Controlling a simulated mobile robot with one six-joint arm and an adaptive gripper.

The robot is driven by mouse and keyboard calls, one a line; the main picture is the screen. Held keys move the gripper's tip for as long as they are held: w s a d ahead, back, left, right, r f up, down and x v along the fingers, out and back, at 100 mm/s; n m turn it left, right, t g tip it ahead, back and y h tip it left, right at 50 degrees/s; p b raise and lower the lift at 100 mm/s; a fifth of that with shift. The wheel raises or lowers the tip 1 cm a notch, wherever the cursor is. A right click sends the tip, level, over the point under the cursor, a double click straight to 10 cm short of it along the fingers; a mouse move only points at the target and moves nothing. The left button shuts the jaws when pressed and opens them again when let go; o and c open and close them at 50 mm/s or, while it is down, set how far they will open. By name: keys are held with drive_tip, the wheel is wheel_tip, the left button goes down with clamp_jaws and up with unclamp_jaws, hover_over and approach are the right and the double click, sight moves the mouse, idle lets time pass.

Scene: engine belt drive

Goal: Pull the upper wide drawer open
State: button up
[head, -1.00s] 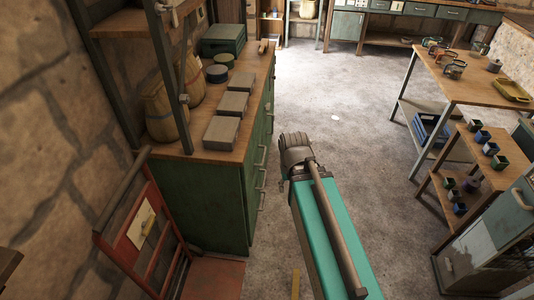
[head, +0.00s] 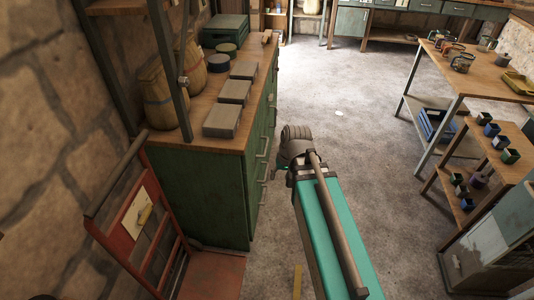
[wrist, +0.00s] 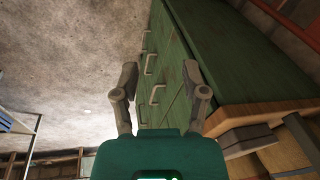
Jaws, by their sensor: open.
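The green cabinet (head: 205,200) under the wooden worktop stands left of my arm in the head view. Pale bar handles (head: 261,155) line its front, which I see at a steep slant; all drawers look shut. In the wrist view the cabinet front (wrist: 176,70) appears turned, with several handles (wrist: 157,94) between and beyond my fingers. My gripper (wrist: 160,80) is open and empty, its two fingers apart. I cannot tell which handle belongs to the upper wide drawer. In the head view my arm mostly hides the gripper, near the cabinet front.
Grey boxes (head: 221,121), round tins and woven baskets stand on the worktop. A red hand truck (head: 140,215) leans at the near left. A wooden table (head: 470,78) and a small stepped stand with cups (head: 480,185) are at right. The floor between is clear.

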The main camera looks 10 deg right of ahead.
drive_tip(key=w+a+f+m+t+y+b, duration=0.2)
drive_tip(key=w+f+t+y+b, duration=0.15)
drive_tip(key=w+f+b, duration=0.7)
drive_tip(key=m+t+y+b, duration=0.2)
drive_tip(key=m+t+b, duration=0.75)
drive_tip(key=b, duration=1.75)
approach(266, 146)
drive_tip(key=f+v, duration=0.1)
drive_tip(key=v, duration=0.3)
drive_tip(key=shift+w+n, duration=0.2)
drive_tip(key=shift+n, duration=0.25)
drive_tip(key=b+x, duration=0.2)
drive_tip(key=x, duration=1.1)
drive_tip(key=shift+w+a, duration=0.15)
drive_tip(key=shift+w, duration=0.25)
clamp_jaws()
